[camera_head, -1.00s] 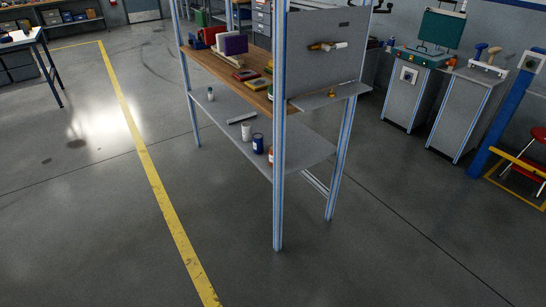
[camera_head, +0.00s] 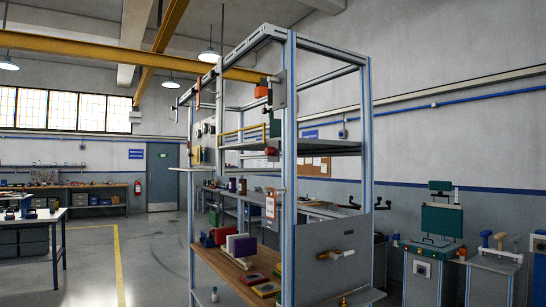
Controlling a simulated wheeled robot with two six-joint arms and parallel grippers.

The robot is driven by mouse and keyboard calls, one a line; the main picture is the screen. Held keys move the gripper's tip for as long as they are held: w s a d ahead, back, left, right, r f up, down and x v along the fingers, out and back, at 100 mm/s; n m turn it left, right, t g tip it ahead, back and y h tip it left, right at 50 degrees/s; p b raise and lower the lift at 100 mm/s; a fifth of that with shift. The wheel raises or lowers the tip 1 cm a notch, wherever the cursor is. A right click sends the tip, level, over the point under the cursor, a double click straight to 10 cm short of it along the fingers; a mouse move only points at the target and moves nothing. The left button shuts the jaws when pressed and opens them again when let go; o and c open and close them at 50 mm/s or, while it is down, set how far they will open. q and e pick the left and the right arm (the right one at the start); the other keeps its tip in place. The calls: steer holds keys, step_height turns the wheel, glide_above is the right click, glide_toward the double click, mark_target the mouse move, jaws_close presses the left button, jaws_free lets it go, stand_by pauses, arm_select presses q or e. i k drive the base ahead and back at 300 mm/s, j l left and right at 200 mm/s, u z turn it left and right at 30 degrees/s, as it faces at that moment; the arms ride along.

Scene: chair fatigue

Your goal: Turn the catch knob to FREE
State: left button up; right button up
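I cannot make out a knob with a readable FREE mark. A small red round part (camera_head: 270,151) sits higher, by the rack's upper shelf. At the right, a grey cabinet with a green top has a pale square plate with a dark round knob (camera_head: 422,268) on its front. Which of these is the catch knob, I cannot tell. Neither of my grippers is in view.
A wooden shelf (camera_head: 233,274) on the rack holds coloured blocks. A white-topped table (camera_head: 32,216) stands at the left. A yellow floor line (camera_head: 118,262) runs between them, with open floor around it. Several machines stand at the right.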

mark_target(271, 151)
steer(key=i+l, duration=0.3)
steer(key=i, duration=0.2)
steer(key=i+l, duration=0.35)
steer(key=i, duration=0.15)
